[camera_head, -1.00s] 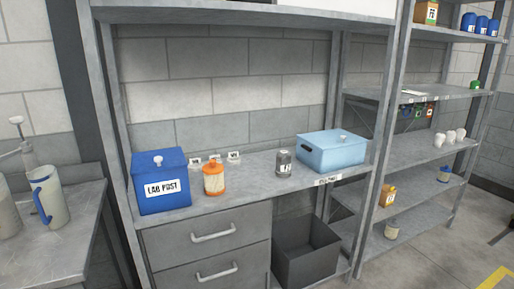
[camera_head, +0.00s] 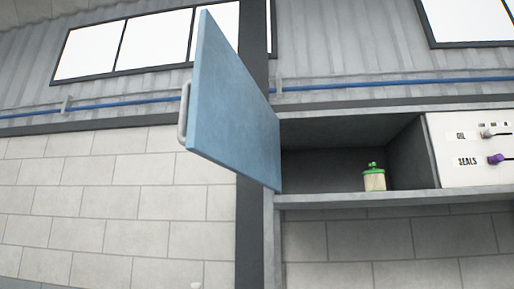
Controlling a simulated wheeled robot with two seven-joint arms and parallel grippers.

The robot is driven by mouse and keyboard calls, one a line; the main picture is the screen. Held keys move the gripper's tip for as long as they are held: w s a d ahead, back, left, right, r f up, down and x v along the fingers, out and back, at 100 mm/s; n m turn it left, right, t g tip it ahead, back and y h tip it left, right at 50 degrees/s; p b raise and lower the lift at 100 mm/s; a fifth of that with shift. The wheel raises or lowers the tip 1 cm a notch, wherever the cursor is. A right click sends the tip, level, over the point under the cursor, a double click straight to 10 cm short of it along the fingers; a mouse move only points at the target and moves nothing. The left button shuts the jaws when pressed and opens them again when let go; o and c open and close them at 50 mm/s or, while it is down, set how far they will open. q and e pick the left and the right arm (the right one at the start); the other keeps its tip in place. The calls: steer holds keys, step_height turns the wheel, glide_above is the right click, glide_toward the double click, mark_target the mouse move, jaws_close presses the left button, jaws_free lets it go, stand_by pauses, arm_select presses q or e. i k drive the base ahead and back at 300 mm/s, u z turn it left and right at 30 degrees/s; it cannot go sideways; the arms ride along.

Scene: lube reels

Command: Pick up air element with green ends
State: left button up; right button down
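The air element with green ends (camera_head: 374,180) stands upright on the floor of an open wall cupboard (camera_head: 330,157), right of the cupboard's middle. It has a pale cream body, a green top cap with a small knob, and a green lower rim. Neither of my grippers shows in the head view.
The cupboard's blue door (camera_head: 233,105) is swung open to the left, with a handle (camera_head: 184,112) on its outer edge. A white panel (camera_head: 470,148) with levers labelled OIL and SEALS is right of the opening. A dark upright post (camera_head: 252,200) stands left of the cupboard.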

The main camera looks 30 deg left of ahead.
mark_target(374, 180)
steer(key=k, duration=0.4)
steer(key=u, duration=2.15)
steer(key=i, duration=1.55)
steer(key=z, duration=2.35)
